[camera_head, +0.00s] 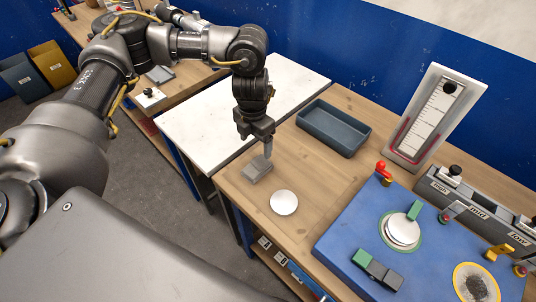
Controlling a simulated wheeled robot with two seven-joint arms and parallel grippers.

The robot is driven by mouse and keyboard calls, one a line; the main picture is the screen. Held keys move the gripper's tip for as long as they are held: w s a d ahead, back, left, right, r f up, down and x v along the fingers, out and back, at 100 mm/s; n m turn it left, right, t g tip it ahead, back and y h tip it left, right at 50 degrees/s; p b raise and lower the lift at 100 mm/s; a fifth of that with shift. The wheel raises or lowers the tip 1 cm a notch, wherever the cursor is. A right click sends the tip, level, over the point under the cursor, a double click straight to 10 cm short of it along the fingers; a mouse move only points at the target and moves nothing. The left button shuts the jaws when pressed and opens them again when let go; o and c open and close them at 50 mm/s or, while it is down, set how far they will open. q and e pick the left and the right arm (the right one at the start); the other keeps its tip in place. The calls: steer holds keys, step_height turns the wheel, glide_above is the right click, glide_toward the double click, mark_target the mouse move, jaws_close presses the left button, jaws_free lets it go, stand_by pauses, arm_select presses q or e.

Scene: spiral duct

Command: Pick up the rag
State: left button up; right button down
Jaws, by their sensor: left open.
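A small grey folded piece that looks like the rag (254,174) lies on the wooden tabletop (330,178), near its left edge. My left gripper (266,154) points down just above the rag's far right side. It is open, and one finger shows clearly; whether it touches the rag I cannot tell. My right gripper is not in view.
A white round dish (284,203) lies close in front of the rag. A dark blue-grey tray (334,127) stands behind it. A blue panel (345,232) with knobs and discs fills the right, with a gauge (436,115) behind. A white-topped table (195,120) adjoins on the left.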

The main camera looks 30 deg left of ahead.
mark_target(257, 165)
arm_select(q)
steer(key=f, duration=0.1)
steer(key=s+f, duration=0.1)
steer(key=shift+s+f+p, duration=0.25)
steer(key=shift+f+p, duration=0.05)
steer(key=shift+f, duration=0.05)
steer(key=shift+w+d+f, duration=0.1)
steer(key=shift+w+f, duration=0.15)
steer(key=shift+f, duration=0.3)
steer(key=shift+w+f, duration=0.25)
steer(key=shift+f, duration=0.25)
steer(key=shift+s+f, duration=0.2)
steer(key=shift+s, duration=0.05)
step_height(257, 165, down, 4)
steer(key=shift+d+f+p, duration=0.15)
steer(key=shift+p, duration=0.55)
steer(key=shift+f, duration=0.25)
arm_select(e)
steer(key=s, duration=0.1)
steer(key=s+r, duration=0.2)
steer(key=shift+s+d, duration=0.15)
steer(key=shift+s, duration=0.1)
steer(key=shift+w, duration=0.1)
